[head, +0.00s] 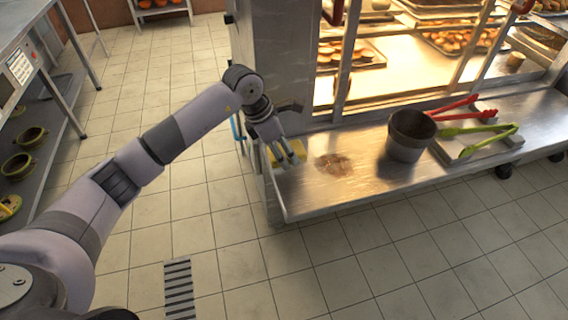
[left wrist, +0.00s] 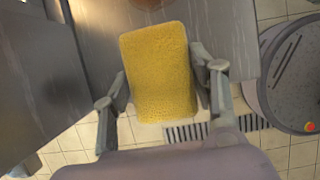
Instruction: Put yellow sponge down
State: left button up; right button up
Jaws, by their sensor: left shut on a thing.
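The yellow sponge (left wrist: 160,75) is between the fingers of my left gripper (left wrist: 163,95) in the left wrist view, and the gripper is shut on it. In the head view the left gripper (head: 285,158) is over the left end of the metal shelf, and only a bit of the sponge (head: 274,154) shows beside the fingers. I cannot tell whether the sponge touches the shelf. My right gripper is not in view.
The metal shelf (head: 360,200) has a brown stain (head: 334,164) right of the gripper. A lit food case (head: 400,90) rises behind.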

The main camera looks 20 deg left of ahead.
aim_at(284, 172)
pick_arm(q)
notch_tip(284, 172, down, 5)
jog(key=shift+f, duration=0.1)
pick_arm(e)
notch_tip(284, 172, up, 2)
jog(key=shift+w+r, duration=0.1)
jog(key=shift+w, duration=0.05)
pick_arm(q)
jog(key=shift+b, duration=0.3)
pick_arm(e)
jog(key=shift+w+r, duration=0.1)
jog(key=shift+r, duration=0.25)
pick_arm(q)
jog(key=shift+f, duration=0.1)
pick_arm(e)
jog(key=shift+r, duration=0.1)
pick_arm(q)
jog(key=shift+f, duration=0.2)
jog(key=o, duration=0.7)
jog(key=shift+s, duration=0.1)
jog(key=o, duration=0.3)
jog(key=shift+f, duration=0.1)
jog(key=shift+o, duration=0.2)
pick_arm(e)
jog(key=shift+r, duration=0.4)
